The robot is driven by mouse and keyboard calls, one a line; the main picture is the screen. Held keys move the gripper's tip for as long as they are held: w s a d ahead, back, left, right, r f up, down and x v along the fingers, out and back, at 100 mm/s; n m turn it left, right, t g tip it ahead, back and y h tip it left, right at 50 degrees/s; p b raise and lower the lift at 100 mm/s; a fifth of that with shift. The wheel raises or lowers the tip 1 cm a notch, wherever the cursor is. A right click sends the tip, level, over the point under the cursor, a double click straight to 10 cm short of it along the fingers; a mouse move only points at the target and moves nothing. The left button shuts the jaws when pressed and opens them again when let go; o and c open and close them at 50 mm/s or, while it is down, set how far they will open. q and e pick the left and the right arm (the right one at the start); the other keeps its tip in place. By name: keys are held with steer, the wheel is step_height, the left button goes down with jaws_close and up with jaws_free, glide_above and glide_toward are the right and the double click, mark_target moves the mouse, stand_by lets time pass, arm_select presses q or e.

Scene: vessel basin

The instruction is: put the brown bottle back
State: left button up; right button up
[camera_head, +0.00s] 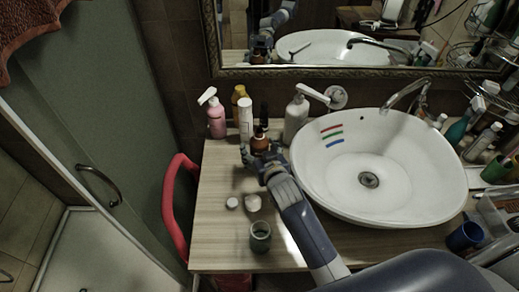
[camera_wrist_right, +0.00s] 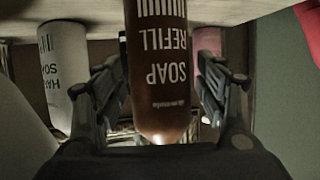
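The brown bottle (camera_head: 260,143) with a black pump top is upright towards the back of the wooden counter, left of the basin. My right gripper (camera_head: 264,160) is at it, reaching from the front. In the right wrist view the bottle (camera_wrist_right: 160,70), labelled "SOAP REFILL", appears upside down between the two fingers of my right gripper (camera_wrist_right: 160,85). The fingers are close to its sides; whether they press on it is unclear. Its base is out of that view, so I cannot tell whether it touches the counter. My left gripper is not in view.
A pink pump bottle (camera_head: 216,118), a white cylinder (camera_head: 245,120), a yellow bottle (camera_head: 238,97) and a white pump bottle (camera_head: 296,117) stand close around. The white basin (camera_head: 370,190) is right. A glass cup (camera_head: 260,237) and small white items (camera_head: 252,202) are in front.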

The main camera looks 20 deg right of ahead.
steer(key=shift+r, duration=0.15)
steer(key=b+v, duration=0.1)
steer(key=v, duration=0.6)
steer(key=shift+s+r, duration=0.2)
stand_by(0.4)
